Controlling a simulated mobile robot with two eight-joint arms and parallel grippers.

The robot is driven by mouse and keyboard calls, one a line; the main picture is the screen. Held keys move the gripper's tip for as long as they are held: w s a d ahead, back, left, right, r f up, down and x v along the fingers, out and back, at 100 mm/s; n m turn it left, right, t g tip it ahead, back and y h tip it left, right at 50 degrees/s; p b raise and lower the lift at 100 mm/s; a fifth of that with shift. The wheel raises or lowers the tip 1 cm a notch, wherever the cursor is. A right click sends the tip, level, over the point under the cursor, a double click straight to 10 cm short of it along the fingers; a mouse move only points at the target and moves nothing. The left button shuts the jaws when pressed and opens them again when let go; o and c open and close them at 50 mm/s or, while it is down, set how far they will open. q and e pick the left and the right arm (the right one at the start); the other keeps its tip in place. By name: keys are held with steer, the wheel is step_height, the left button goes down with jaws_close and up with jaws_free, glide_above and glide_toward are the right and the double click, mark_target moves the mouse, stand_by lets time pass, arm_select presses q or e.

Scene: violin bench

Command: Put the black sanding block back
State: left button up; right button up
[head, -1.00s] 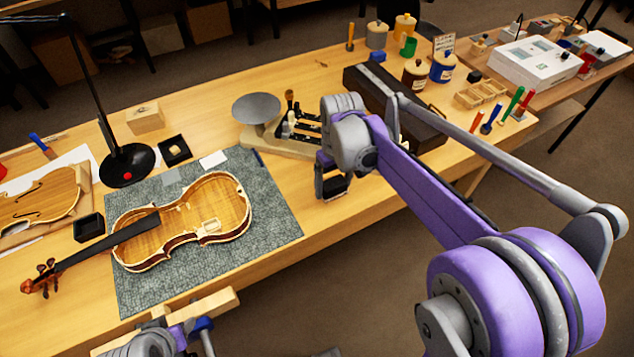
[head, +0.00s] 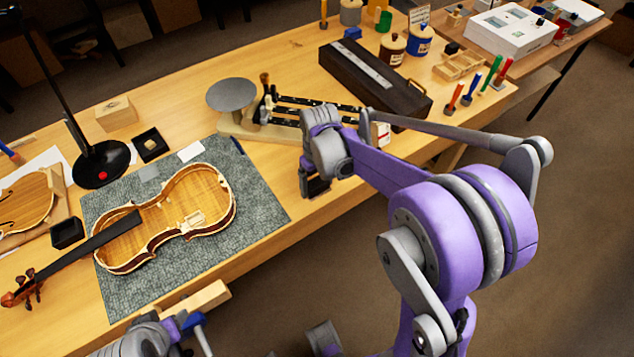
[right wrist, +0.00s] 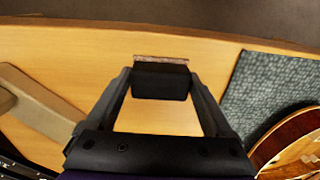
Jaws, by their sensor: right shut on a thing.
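My right gripper (head: 314,186) is near the bench's front edge, to the right of the violin mat. In the right wrist view its two fingers (right wrist: 161,82) are shut on the black sanding block (right wrist: 160,84), which has a thin brownish strip along its far edge. Bare wooden bench top shows below and around the block there; I cannot tell whether the block touches it. In the head view the block is hard to tell from the dark fingers. Parts of my left arm show at the bottom edge, but its gripper fingers do not.
The grey-green mat (head: 262,205) bears an open violin body (head: 205,190). A scale with a round grey pan (head: 231,94) stands behind my right gripper. A long dark case (head: 345,75) lies farther back. Bare bench separates mat and gripper.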

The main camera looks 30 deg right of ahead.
steer(key=shift+f, duration=0.15)
steer(key=o, duration=1.2)
